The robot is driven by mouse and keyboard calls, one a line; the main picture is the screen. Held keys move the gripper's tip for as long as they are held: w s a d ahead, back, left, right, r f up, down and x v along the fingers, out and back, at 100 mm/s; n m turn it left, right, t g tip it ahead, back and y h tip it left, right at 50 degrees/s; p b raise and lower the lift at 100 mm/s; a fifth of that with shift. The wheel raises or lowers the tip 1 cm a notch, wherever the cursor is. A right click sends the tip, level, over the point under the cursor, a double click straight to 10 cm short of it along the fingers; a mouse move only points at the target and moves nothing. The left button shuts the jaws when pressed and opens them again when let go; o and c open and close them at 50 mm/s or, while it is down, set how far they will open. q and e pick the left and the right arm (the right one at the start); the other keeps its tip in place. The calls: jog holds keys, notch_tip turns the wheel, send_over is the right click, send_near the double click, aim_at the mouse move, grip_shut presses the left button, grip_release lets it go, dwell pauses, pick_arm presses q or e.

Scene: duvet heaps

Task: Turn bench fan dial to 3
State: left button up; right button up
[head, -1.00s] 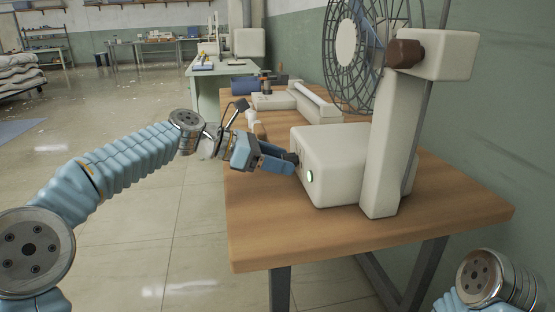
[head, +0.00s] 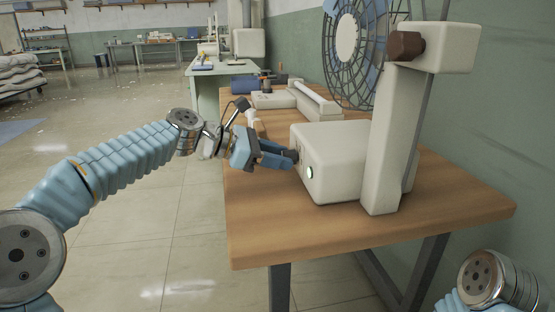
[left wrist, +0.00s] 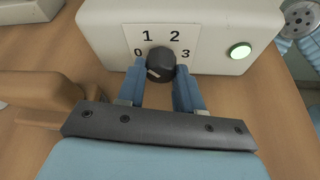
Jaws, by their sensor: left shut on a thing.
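The bench fan's cream base (head: 335,150) sits on the wooden bench. The black round dial (left wrist: 160,62) is on its front face, on a white label (left wrist: 187,38) marked 0, 1, 2 and 3. A pale mark shows on the dial's lower left edge; I cannot tell for sure which number it points to. My left gripper (head: 293,156) reaches in from the left; in the left wrist view its blue fingers (left wrist: 160,85) are shut on the dial, one on each side. In the head view the dial is mostly hidden by the fingertips. My right gripper is out of view.
A round green-lit button (left wrist: 239,50) is right of the dial. The caged fan head (head: 357,50) stands on a cream post (head: 388,140). Another cream device (head: 315,103) lies behind on the bench (head: 440,205). The bench front is clear.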

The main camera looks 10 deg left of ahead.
pick_arm(q)
jog(key=shift+f+m+t+b, duration=0.2)
jog(key=shift+m+t+b, duration=0.5)
jog(key=shift+m+b, duration=0.4)
jog(key=shift+s+r+m+t+b, duration=0.1)
jog(key=shift+m+t+b, duration=0.3)
jog(key=shift+m+b, duration=0.35)
jog(key=o, duration=1)
jog(key=shift+o, duration=0.2)
jog(key=v, duration=1.3)
jog(key=shift+s+a+r, duration=0.2)
jog(key=shift+s+r, duration=0.1)
